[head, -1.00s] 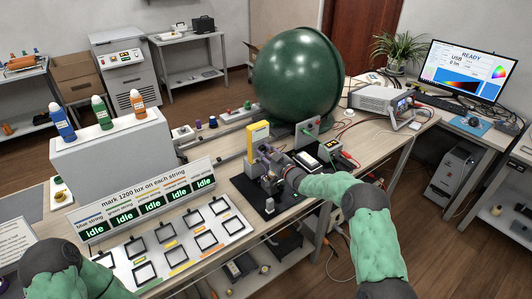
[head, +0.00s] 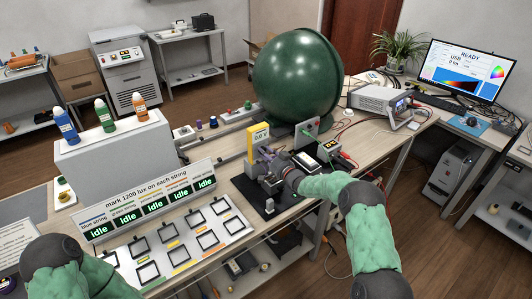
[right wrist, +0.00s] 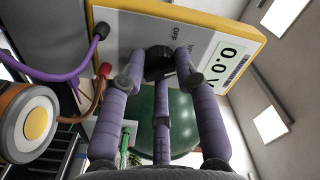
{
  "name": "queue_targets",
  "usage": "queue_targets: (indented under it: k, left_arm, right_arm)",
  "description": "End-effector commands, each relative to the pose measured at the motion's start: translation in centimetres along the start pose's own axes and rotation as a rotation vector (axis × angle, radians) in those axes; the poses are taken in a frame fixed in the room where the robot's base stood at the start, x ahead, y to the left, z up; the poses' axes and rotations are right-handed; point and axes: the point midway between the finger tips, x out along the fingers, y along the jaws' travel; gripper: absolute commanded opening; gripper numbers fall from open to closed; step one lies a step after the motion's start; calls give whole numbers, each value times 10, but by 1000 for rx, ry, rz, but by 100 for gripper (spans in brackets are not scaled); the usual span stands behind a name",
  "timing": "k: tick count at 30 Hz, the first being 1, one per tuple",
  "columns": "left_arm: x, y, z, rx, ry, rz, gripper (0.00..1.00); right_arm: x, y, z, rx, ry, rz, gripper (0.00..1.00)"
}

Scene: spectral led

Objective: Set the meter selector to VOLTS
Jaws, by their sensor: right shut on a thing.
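The yellow-framed meter (head: 258,132) stands upright on the bench, left of the green sphere's front. In the right wrist view its grey face (right wrist: 205,28) shows a black selector knob (right wrist: 159,70), a printed OFF and a partly hidden label beginning with V. Its display (right wrist: 231,55) reads 0.0 V. My right gripper (head: 262,157) is at the meter's front; in the right wrist view its purple fingers (right wrist: 160,65) are shut on the knob. The fingers hide the knob's pointer, so I cannot tell its exact direction. My left gripper is out of view.
A large green sphere (head: 298,80) stands behind the meter. Purple and brown leads (right wrist: 60,78) plug into the meter face beside my fingers. A small box (head: 306,133) with leads stands right of the meter. The string board (head: 185,240) lies at the front left.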

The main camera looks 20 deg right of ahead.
Motion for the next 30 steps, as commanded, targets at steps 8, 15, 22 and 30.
queue_targets:
  k: [8,15,22,30]
  left_arm:
    - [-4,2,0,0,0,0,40]
    - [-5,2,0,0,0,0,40]
    - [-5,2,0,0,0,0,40]
    - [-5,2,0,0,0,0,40]
  right_arm:
    - [1,-2,-7,103,10,-5,0]
    - [1,-2,-8,131,12,-5,0]
    - [1,-2,-8,132,13,-5,0]
    - [1,-2,-7,132,10,-4,55]
